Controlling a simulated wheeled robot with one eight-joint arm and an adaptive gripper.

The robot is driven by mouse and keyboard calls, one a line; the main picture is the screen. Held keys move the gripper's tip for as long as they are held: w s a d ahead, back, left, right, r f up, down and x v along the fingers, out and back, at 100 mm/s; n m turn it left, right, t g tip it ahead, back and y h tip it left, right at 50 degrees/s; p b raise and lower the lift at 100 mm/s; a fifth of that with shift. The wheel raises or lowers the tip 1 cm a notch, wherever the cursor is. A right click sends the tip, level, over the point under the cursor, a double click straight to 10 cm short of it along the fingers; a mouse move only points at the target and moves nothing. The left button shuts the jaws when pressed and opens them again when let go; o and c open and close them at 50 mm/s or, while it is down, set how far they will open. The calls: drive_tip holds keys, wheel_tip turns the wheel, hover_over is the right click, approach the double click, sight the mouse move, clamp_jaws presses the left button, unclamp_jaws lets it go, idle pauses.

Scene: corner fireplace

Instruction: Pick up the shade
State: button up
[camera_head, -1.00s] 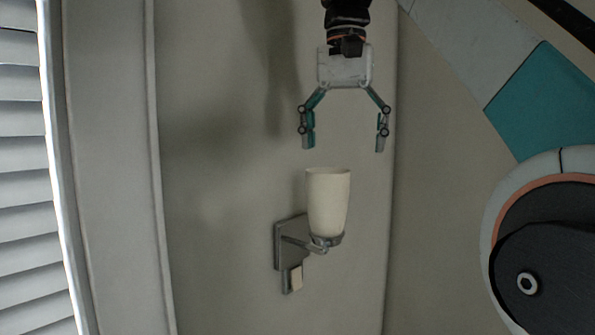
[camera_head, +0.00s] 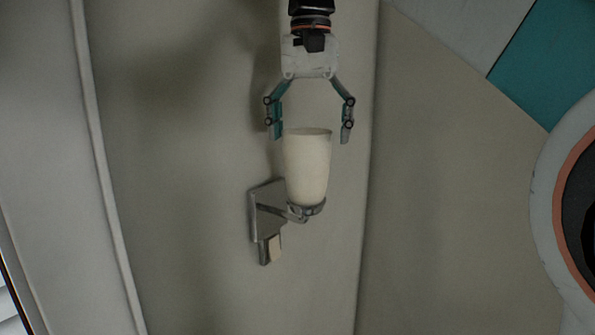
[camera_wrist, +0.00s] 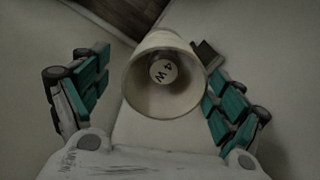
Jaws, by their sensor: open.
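The shade (camera_head: 307,168) is a cream, tapered cup with its open rim upward, seated on a grey metal wall bracket (camera_head: 265,215). My gripper (camera_head: 311,136) is open and points down from above, its fingertips about level with the shade's rim, one on each side. In the head view the right finger shows a gap to the shade; the left finger appears close to the rim, and I cannot tell if it touches. In the wrist view the shade (camera_wrist: 165,85) lies between the open fingers, and a round label with "4W" shows inside it.
The pale wall (camera_head: 190,190) stands behind the bracket, with a vertical trim strip (camera_head: 98,150) at left. A wall corner runs just right of the shade. A dark floor patch (camera_wrist: 120,12) shows at the top of the wrist view.

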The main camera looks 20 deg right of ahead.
sight(307, 161)
drive_tip(key=shift+w+f, duration=0.35)
drive_tip(key=shift+f, duration=0.1)
drive_tip(key=shift+a+f+p, duration=0.15)
drive_tip(key=shift+f+p, duration=0.35)
drive_tip(key=shift+f, duration=1.85)
drive_tip(key=shift+s, duration=0.1)
drive_tip(key=shift+c, duration=0.6)
drive_tip(key=c, duration=1.1)
